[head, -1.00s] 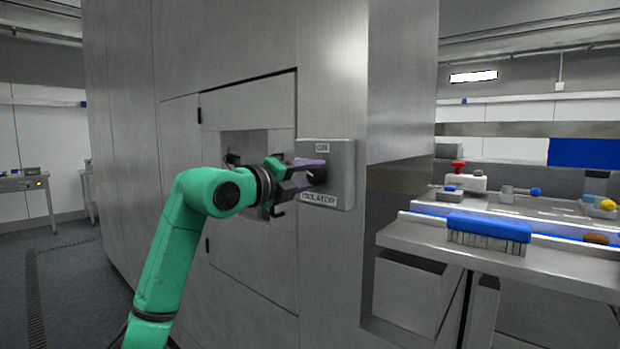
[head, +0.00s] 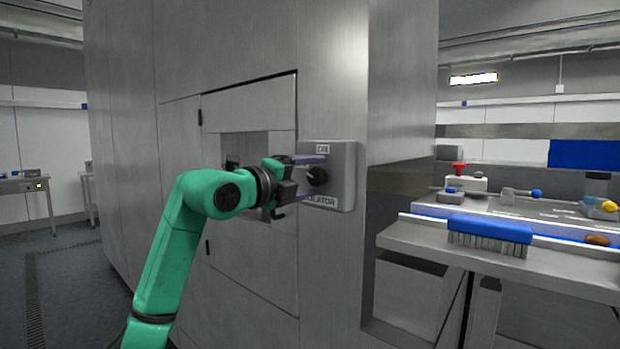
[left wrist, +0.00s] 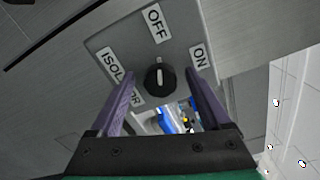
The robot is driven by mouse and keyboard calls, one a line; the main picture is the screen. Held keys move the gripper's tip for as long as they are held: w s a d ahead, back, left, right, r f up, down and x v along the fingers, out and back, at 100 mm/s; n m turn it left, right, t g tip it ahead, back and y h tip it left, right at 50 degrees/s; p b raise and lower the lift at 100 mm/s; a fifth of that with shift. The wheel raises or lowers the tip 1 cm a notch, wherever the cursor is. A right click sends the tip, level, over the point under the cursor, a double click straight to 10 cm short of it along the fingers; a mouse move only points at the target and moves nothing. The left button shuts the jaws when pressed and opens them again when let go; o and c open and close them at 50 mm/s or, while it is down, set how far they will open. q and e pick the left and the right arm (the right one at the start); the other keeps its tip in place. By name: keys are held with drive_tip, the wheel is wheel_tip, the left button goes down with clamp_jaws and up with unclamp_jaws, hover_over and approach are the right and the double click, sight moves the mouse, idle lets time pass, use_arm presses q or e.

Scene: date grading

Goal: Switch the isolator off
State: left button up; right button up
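The isolator (head: 345,180) is a grey box on the steel cabinet's wall, with an ON label at its top and an ISOLATOR label at its bottom. Its round black knob (head: 317,176) shows between my left gripper's fingers. In the left wrist view the knob (left wrist: 160,78) has a white mark that points up toward the OFF label (left wrist: 156,23). The ON label (left wrist: 198,56) is to the right. My left gripper (head: 312,178) is open, one purple finger on each side of the knob, with gaps visible in the left wrist view (left wrist: 160,92). My right gripper is out of view.
A recessed opening (head: 245,147) in the cabinet is behind my left gripper. To the right, a steel bench (head: 560,268) holds a blue brush (head: 488,230) and several small items. The floor (head: 75,290) at left is clear.

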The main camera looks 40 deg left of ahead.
use_arm(q)
drive_tip(key=shift+s+f+b, duration=0.1)
drive_tip(key=shift+s+b, duration=0.25)
drive_tip(key=s+b, duration=0.6)
drive_tip(key=s, duration=0.7)
drive_tip(key=shift+s+d, duration=0.15)
drive_tip(key=shift+s, duration=0.25)
